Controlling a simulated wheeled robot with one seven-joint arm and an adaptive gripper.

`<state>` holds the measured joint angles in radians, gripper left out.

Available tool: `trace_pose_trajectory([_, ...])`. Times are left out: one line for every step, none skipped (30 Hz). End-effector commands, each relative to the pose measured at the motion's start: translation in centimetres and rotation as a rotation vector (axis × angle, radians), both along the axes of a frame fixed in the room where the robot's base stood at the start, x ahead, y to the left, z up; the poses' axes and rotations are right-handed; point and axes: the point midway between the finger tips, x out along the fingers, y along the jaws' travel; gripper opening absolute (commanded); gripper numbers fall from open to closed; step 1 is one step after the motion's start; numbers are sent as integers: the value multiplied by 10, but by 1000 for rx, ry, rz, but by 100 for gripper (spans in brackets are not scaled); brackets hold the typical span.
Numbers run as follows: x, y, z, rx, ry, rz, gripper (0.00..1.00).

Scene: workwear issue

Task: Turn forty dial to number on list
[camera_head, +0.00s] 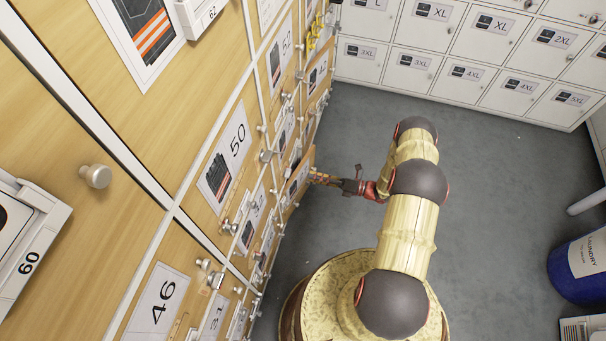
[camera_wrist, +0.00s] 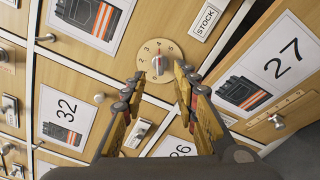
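A round wooden dial (camera_wrist: 149,50) with a pale knob shows in the camera_wrist view, on a wooden locker front. The digits 2, 3, 4 and 5 seem to run around its upper rim. The knob (camera_wrist: 157,61) has a red part; which digit it points to is hard to tell. My gripper (camera_wrist: 159,72) is open, its two fingers on either side of the knob, with no clear contact. In the camera_head view my gripper (camera_head: 318,178) reaches left to the locker wall; the dial there is hidden or too small. No label reading 40 and no list are legible.
Cards 32 (camera_wrist: 65,115) and 27 (camera_wrist: 270,62) flank the dial; a STOCK plate (camera_wrist: 206,22) is above right. The 27 panel stands out past a dark gap. White lockers (camera_head: 470,50) line the back. A blue laundry bin (camera_head: 580,265) stands right. Grey floor (camera_head: 490,190) is clear.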

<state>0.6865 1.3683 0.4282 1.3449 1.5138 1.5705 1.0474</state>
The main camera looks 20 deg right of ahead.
Motion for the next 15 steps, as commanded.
trace_pose_trajectory([-5,-8,0,0,0,-4,30])
trace_pose_trajectory([-7,-11,0,0,0,-2,30])
trace_pose_trajectory([-10,-15,0,0,0,-2,30])
trace_pose_trajectory([-12,-17,0,0,0,-1,30])
trace_pose_trajectory([-14,-19,0,0,0,-1,30])
trace_pose_trajectory([-15,-21,0,0,0,-1,30])
trace_pose_trajectory([-16,-23,0,0,0,0,30])
trace_pose_trajectory([-17,-24,0,0,0,0,30])
trace_pose_trajectory([-18,-25,0,0,0,0,30])
trace_pose_trajectory([-18,-25,0,0,0,1,30])
trace_pose_trajectory([-19,-25,0,0,0,1,30])
trace_pose_trajectory([-19,-25,0,0,0,1,30])
trace_pose_trajectory([-19,-25,0,0,0,1,30])
trace_pose_trajectory([-19,-25,0,0,0,1,30])
trace_pose_trajectory([-19,-25,0,0,0,1,30])
